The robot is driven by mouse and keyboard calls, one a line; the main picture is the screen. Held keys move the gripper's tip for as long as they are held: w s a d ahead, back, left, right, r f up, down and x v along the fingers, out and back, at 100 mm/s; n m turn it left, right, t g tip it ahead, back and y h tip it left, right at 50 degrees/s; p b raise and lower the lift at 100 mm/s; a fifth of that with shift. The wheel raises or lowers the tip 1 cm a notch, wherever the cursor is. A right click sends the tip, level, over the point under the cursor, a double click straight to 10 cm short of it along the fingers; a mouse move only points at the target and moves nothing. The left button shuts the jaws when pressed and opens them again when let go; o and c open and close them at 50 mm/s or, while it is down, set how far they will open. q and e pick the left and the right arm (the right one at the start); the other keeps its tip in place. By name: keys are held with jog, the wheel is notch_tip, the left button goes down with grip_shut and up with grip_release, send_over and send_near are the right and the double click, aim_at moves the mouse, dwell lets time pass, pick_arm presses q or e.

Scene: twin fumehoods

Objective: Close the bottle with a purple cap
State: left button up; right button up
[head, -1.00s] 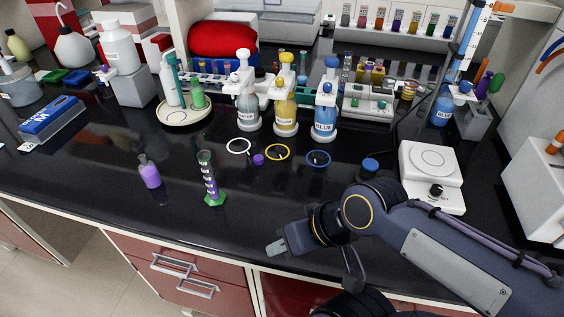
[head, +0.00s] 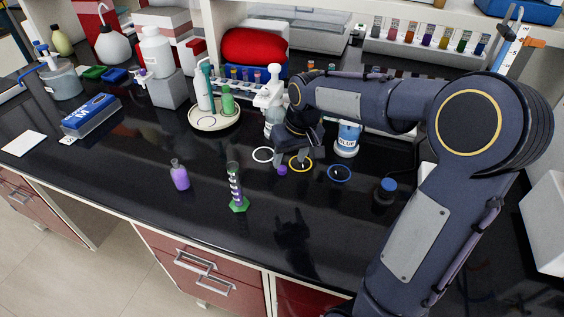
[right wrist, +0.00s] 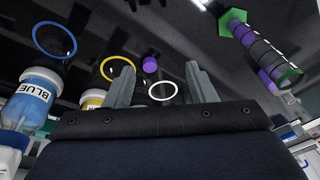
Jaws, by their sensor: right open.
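A small flask-like bottle (head: 180,176) with purple liquid stands upright and open on the black bench, left of the graduated cylinder. The purple cap (head: 283,170) lies on the bench between the white and yellow rings; it also shows in the right wrist view (right wrist: 150,65). My right gripper (head: 291,156) is just above and behind the cap, pointing down. In the right wrist view its fingers (right wrist: 160,70) are apart with nothing held, and the cap appears between the tips, beyond them. My left gripper is in no view.
A graduated cylinder (head: 236,190) with purple liquid on a green base stands between the bottle and cap. White (head: 262,155), yellow (head: 309,168) and blue (head: 339,173) rings lie near the cap. A blue-labelled bottle (head: 347,140) stands behind. The front bench is clear.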

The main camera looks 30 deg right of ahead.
jog(key=h, duration=0.1)
send_near(282, 168)
jog(key=shift+w+a+f+g+p, duration=0.1)
jog(key=shift+f+g+p, duration=0.2)
jog(key=shift+p, duration=0.1)
jog(key=shift+w+f, duration=0.2)
jog(key=shift+f, duration=1)
jog(key=shift+f, duration=0.1)
jog(key=shift+w+f+p, duration=0.1)
jog(key=shift+f+p, duration=0.25)
jog(key=shift+p, duration=0.05)
jog(key=f, duration=0.2)
jog(key=w+f+p, duration=0.1)
jog(key=f, duration=0.1)
jog(key=shift+f, duration=0.15)
